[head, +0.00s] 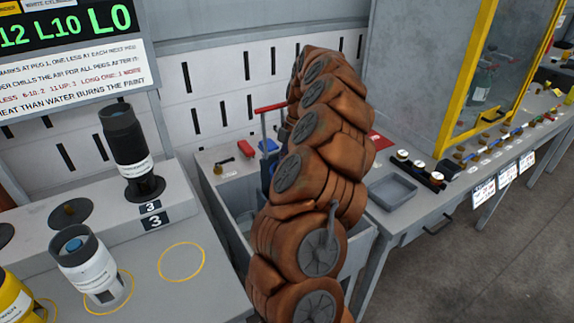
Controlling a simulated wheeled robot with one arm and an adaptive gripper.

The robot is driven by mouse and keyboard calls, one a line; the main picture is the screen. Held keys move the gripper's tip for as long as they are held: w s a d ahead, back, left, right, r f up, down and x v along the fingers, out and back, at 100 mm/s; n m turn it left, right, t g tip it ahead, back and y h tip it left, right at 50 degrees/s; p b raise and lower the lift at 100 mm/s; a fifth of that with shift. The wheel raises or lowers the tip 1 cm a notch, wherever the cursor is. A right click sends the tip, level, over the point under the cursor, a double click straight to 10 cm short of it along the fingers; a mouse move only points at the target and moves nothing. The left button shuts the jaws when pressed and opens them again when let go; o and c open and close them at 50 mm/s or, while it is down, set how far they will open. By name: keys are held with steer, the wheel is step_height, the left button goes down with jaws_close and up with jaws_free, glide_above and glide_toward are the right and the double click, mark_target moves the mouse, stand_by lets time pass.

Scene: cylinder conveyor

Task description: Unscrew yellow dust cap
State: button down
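I cannot make out a yellow dust cap in the head view. A yellow cylinder (14,302) is cut off at the lower left edge; its top is mostly out of frame. A white cylinder (90,266) with a blue centre on its top stands tilted in the picture, in a yellow ring on the grey bench. A black cylinder (128,145) with a white label stands on a raised ledge by a "3" marker. My orange-brown arm rises through the middle and bends away at the top. My gripper is not visible.
A grey bench (212,285) has an empty yellow ring (182,262). Behind my arm is a basin (240,215) with a red-handled tool (270,107). At right, a counter holds a grey tray (392,192), small capped items (403,155) and a yellow-framed screen (468,85).

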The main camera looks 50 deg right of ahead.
steer(key=shift+r+n+g+p, duration=0.1)
steer(key=shift+n+g+p, duration=0.3)
steer(key=shift+n+p, duration=0.5)
steer(key=n+p, duration=0.1)
steer(key=n, duration=0.3)
steer(key=shift+g, duration=0.4)
steer(key=c, duration=0.8)
jaws_free()
steer(key=shift+c, duration=0.2)
